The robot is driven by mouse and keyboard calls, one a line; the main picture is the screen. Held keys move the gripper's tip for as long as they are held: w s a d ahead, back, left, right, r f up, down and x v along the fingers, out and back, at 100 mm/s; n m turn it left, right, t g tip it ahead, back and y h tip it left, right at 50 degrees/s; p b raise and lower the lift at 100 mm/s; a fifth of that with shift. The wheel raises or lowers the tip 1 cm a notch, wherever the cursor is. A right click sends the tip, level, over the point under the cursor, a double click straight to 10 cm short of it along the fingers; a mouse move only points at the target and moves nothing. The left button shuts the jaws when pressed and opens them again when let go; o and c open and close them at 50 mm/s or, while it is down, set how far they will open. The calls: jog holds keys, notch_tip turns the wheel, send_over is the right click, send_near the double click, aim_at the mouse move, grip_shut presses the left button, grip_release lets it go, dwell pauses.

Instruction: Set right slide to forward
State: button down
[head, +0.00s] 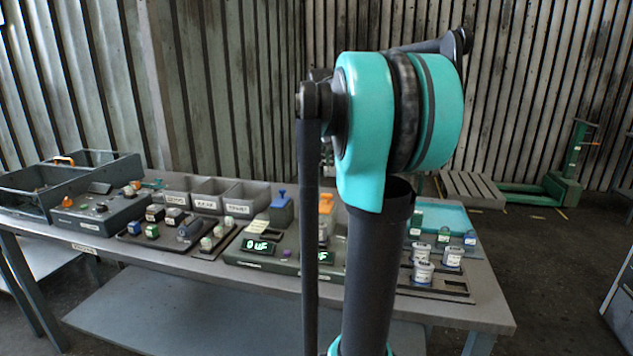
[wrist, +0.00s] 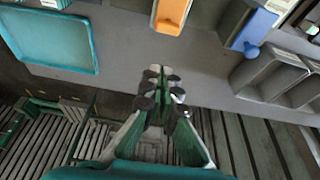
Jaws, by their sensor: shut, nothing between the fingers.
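The control box (head: 300,262) with two lit green displays stands on the table. Its right slide has an orange handle (head: 325,204), partly hidden behind my arm in the head view. The left slide has a blue handle (head: 281,200). In the wrist view the orange handle (wrist: 172,14) is at the top edge and the blue handle (wrist: 256,28) is to its right. My gripper (wrist: 162,76) is shut and empty, with its fingertips below the orange handle in the picture and apart from it. In the head view my gripper is hidden behind my arm.
A teal tray (wrist: 58,38) lies on the table, left in the wrist view. Grey bins (head: 207,193) stand behind the control box. Bare grey tabletop (wrist: 120,28) lies between the tray and the orange handle.

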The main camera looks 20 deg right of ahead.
aim_at(324, 207)
jog(key=shift+w+d+r, duration=0.2)
jog(key=shift+w+r, duration=0.3)
jog(key=shift+w, duration=0.1)
jog(key=shift+s+a+f, duration=0.1)
jog(key=shift+s+f, duration=0.05)
jog(key=shift+f, duration=2.25)
jog(key=shift+s+a+f, duration=0.1)
jog(key=shift+s+f, duration=0.05)
jog(key=shift+f, duration=2.2)
jog(key=shift+s+a, duration=0.6)
jog(key=shift+s, duration=0.25)
jog(key=shift+s+a, duration=0.55)
jog(key=shift+s, duration=0.3)
jog(key=shift+s+a, duration=0.6)
jog(key=shift+s, duration=0.25)
jog(key=shift+f, duration=0.1)
